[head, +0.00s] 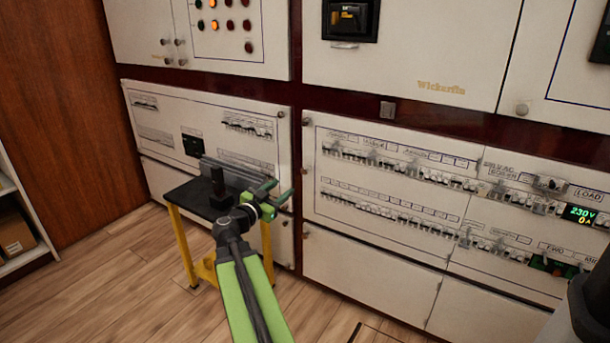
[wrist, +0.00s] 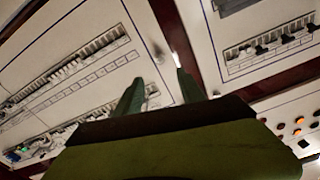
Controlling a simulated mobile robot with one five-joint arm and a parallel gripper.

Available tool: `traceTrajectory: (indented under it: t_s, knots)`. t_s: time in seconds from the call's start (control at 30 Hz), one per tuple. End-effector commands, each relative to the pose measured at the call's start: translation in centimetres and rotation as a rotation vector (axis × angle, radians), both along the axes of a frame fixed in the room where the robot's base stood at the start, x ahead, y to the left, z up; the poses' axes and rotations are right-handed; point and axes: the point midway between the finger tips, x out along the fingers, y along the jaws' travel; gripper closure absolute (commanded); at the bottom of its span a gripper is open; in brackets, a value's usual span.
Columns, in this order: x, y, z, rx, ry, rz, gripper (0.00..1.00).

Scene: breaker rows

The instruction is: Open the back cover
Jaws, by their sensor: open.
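No part is marked as the back cover, and I cannot tell which one it is. The right breaker panel (head: 375,205) is a cream cover with two rows of switches, lying flat in the cabinet front. It fills the left of the wrist view (wrist: 60,65). The left breaker panel (head: 165,125) also looks flat in the front; it shows at upper right in the wrist view (wrist: 262,22). My gripper (head: 280,192) is open and empty in front of the gap between these panels. In the wrist view its green fingers (wrist: 160,78) stand apart, near a small round knob.
A black-topped stand with yellow legs (head: 172,225) stands left of my arm, with a grey ribbed object (head: 240,172) on it. Upper cabinet doors (head: 425,45) carry round knobs. A white shelf with a box (head: 15,235) is at far left.

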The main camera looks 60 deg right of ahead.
Motion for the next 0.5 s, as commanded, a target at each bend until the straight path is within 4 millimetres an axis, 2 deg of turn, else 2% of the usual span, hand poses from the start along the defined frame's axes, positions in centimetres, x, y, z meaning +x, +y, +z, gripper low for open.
traceTrajectory:
  t_s: [0.03,0.3,0.5]
  knots:
    - [0.1,-1.5,0.0,0.001,0.0,-0.004,0.53]
    - [0.1,-8.5,0.0,0.001,0.001,-0.004,0.53]
    - [0.1,-12.7,-0.1,0.002,0.001,-0.003,0.53]
